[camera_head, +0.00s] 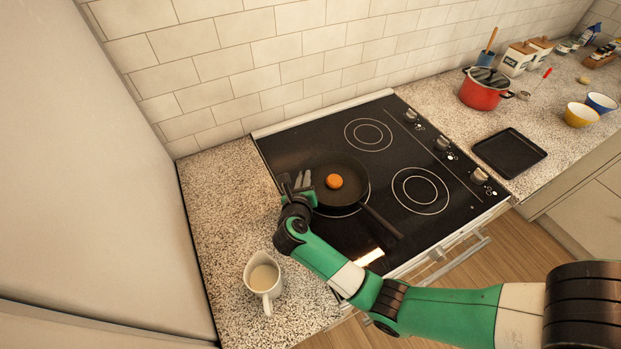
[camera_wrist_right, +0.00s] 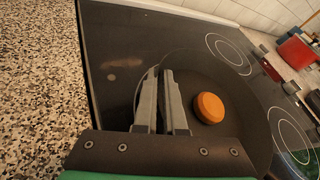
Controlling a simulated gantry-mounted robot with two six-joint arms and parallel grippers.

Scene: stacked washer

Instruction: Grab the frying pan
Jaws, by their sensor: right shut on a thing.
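The black frying pan (camera_head: 354,178) sits on the front left burner of the black cooktop, its handle (camera_head: 384,222) pointing to the lower right. A round orange piece (camera_head: 334,181) lies inside it; in the right wrist view the piece (camera_wrist_right: 209,108) is right of my fingers. My right gripper (camera_head: 304,180) is at the pan's left rim. In the right wrist view its two grey fingers (camera_wrist_right: 166,76) are close together with the rim of the pan (camera_wrist_right: 235,92) between them. My left gripper is in neither view.
A white mug (camera_head: 262,277) stands on the speckled counter at left. A red pot (camera_head: 484,92), a black tray (camera_head: 510,152), a yellow bowl (camera_head: 580,115) and a blue-white bowl (camera_head: 600,103) are on the right counter. The tiled wall (camera_head: 235,65) runs behind the cooktop (camera_head: 300,142).

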